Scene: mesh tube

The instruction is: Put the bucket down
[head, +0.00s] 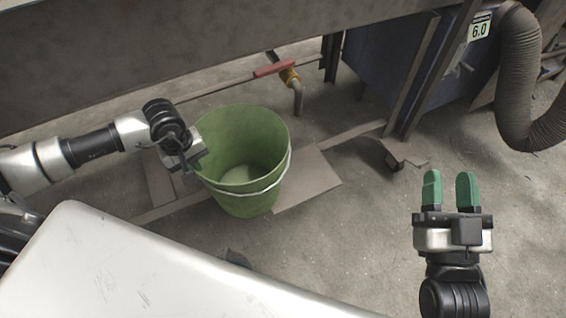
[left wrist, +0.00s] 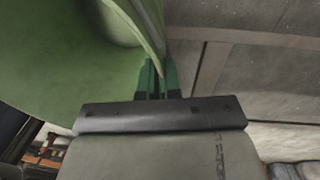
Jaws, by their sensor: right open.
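The green bucket (head: 246,160) is left of centre in the head view. It is roughly upright, with its opening facing up and its pale handle hanging down along the near side. My left gripper (head: 192,154) is at the bucket's left rim. In the left wrist view the two green fingers (left wrist: 157,78) are close together, shut on the rim, with the green wall (left wrist: 70,70) filling the upper left. I cannot tell whether the bucket's base touches the floor. My right gripper (head: 452,190) is open and empty, well to the right of the bucket.
A flat grey plate (head: 310,180) lies on the floor right of the bucket. Behind are a pipe with a red-handled valve (head: 275,69) and a large grey beam (head: 150,45). A blue machine (head: 385,50) and ribbed hose (head: 520,85) stand at the right. Bare concrete floor (head: 345,225) lies between.

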